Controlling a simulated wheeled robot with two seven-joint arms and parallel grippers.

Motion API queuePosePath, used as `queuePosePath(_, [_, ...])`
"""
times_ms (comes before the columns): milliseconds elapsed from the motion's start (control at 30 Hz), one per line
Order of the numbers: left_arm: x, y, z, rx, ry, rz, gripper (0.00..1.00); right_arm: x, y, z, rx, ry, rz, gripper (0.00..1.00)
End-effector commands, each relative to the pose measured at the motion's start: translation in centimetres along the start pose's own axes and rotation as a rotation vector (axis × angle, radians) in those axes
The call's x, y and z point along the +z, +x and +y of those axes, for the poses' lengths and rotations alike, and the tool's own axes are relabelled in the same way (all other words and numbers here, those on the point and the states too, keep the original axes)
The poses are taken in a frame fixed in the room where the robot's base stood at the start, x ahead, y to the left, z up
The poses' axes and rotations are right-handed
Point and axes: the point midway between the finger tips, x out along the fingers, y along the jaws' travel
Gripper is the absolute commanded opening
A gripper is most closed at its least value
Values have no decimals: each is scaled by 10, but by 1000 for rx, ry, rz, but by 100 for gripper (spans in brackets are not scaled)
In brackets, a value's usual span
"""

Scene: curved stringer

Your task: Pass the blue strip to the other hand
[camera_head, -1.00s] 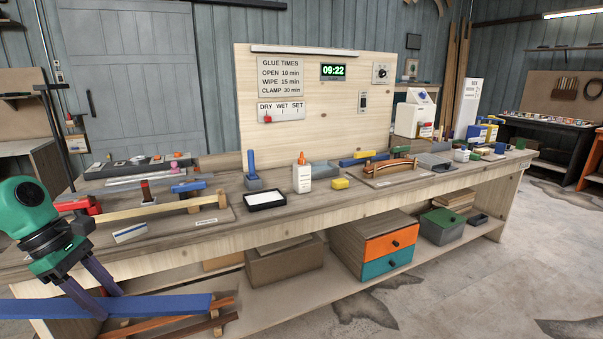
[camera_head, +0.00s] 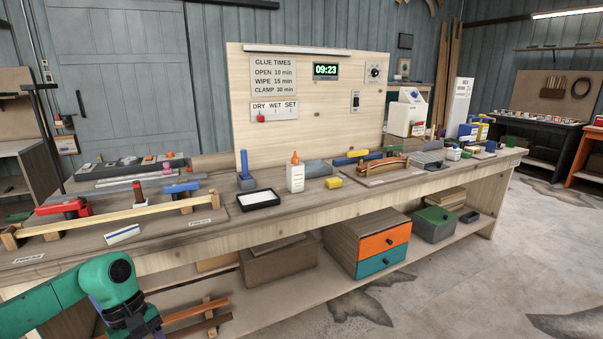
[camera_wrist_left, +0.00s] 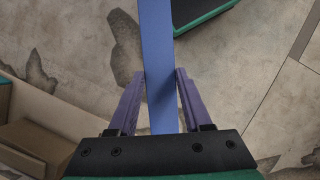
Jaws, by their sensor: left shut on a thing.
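The blue strip (camera_wrist_left: 157,35) shows in the left wrist view as a long flat band. It runs from the top edge down between the purple fingers of my left gripper (camera_wrist_left: 160,74). My left gripper is shut on the strip and holds it above the floor. In the head view my green left wrist is at the bottom left; its fingers and the strip are out of that picture. My right gripper is not seen in either view.
Open floor lies in front, right.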

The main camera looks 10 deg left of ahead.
Motion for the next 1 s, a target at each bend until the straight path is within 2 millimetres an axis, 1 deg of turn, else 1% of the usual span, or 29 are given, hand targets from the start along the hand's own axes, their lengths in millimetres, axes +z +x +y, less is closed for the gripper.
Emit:
queuePosePath(33, [13,14,12,-27,99,-7,0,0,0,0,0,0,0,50])
queuePosePath(100, [30,36,24,-91,252,-4,0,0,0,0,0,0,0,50])
queuePosePath(200, [53,62,40,-185,468,-1,0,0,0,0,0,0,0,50])
queuePosePath(300, [73,80,53,-265,653,1,0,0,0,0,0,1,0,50])
queuePosePath(400, [89,91,63,-329,804,3,0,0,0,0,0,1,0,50])
queuePosePath(633, [116,108,81,-443,1074,2,0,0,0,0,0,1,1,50])
queuePosePath(700, [121,91,80,-446,1076,2,0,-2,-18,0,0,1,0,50])
queuePosePath(833, [129,72,80,-444,1073,1,0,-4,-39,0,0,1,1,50])
queuePosePath(1000, [141,42,79,-443,1071,0,0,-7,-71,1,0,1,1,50])
